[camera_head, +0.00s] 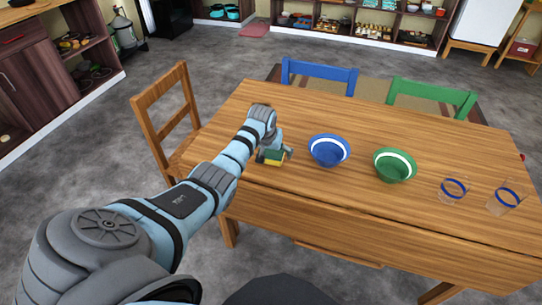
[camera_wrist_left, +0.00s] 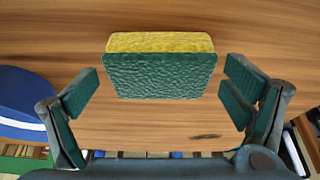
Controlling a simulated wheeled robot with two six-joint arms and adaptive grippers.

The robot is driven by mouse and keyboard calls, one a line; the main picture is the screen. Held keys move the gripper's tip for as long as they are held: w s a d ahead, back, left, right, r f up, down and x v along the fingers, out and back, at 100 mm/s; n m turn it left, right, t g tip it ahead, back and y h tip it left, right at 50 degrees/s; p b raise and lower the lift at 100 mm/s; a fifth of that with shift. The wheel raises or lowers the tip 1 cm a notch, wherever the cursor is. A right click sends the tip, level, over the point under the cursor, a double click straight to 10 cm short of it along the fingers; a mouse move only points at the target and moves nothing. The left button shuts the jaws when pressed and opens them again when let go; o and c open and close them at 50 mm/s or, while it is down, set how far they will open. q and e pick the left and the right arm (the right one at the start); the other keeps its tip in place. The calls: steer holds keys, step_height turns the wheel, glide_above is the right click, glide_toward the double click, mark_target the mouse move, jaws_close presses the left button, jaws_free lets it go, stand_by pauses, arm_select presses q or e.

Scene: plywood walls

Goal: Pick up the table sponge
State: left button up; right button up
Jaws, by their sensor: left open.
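The table sponge (camera_head: 271,157) is a yellow and dark green block on the wooden table (camera_head: 330,211), near its left front part. In the left wrist view the sponge (camera_wrist_left: 159,70) shows its green face and a yellow strip above it. My left gripper (camera_head: 278,153) is at the sponge in the head view. In the left wrist view my left gripper (camera_wrist_left: 160,95) has its two fingers wide apart, one to each side of the sponge, with gaps on both sides. The fingers do not touch the sponge. My right gripper is not in view.
A blue bowl (camera_head: 329,151) stands just right of the sponge, and a green bowl (camera_head: 394,165) further right. Two clear glasses (camera_head: 453,190) with blue rims stand at the right end. A wooden chair (camera_head: 163,115) is at the left edge; the table's back is clear.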

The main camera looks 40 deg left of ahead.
mark_target(271, 151)
arm_select(q)
steer(key=shift+w+f, duration=0.1)
steer(key=shift+f, duration=0.1)
steer(key=c, duration=1)
steer(key=shift+r, duration=0.1)
steer(key=shift+c, duration=0.2)
step_height(271, 151, up, 8)
steer(key=p, duration=0.3)
steer(key=shift+a+r, duration=0.1)
steer(key=shift+r, duration=0.05)
step_height(271, 151, up, 12)
steer(key=p, duration=0.2)
steer(key=shift+f, duration=0.2)
